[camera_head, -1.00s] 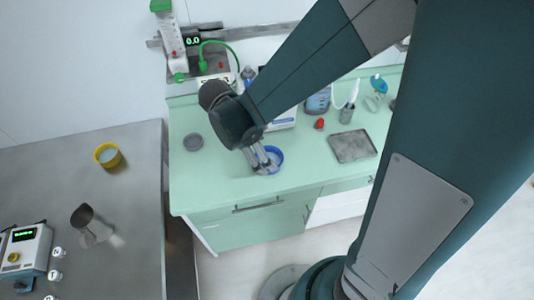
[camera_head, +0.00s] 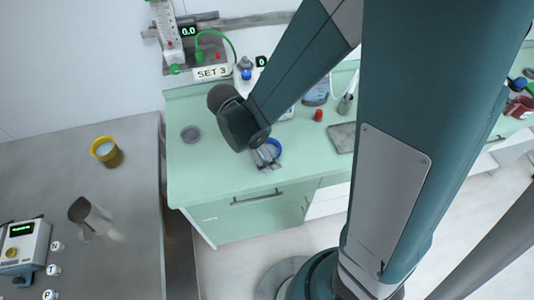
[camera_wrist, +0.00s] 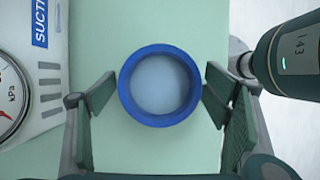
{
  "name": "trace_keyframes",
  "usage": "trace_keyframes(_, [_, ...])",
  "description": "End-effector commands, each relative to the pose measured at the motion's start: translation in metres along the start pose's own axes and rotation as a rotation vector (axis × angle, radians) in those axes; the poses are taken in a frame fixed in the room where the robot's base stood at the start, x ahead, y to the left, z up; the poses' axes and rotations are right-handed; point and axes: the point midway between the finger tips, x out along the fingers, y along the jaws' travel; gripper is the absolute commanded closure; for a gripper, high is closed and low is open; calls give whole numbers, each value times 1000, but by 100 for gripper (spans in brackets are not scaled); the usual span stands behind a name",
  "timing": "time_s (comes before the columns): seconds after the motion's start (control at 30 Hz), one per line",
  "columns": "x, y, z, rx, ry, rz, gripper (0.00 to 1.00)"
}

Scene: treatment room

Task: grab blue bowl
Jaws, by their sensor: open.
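The blue bowl (camera_head: 274,147) stands on the green counter, partly hidden behind my gripper (camera_head: 265,158) in the head view. In the wrist view the blue bowl (camera_wrist: 160,85) is seen from above, round, with a thick blue rim and a pale inside. My gripper (camera_wrist: 160,95) is open, with one finger on the left and one on the right of the bowl. The fingertips are close to the rim; whether they touch it I cannot tell.
The green counter (camera_head: 215,175) has bare room left of the bowl, with a grey round dish (camera_head: 190,133) there. A metal tray (camera_head: 342,138) and red cap (camera_head: 318,115) are to the right. A suction unit with gauge (camera_wrist: 12,95) is close by in the wrist view.

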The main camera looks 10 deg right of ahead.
Motion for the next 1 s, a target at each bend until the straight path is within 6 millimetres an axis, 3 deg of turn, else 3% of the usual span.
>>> trace_keyframes(0.27, [0, 0, 0, 0, 0, 0, 24])
trace_keyframes(0.5, [0, 0, 0, 0, 0, 0, 52])
trace_keyframes(1.0, [-6, 0, 2, 0, 0, 0, 53])
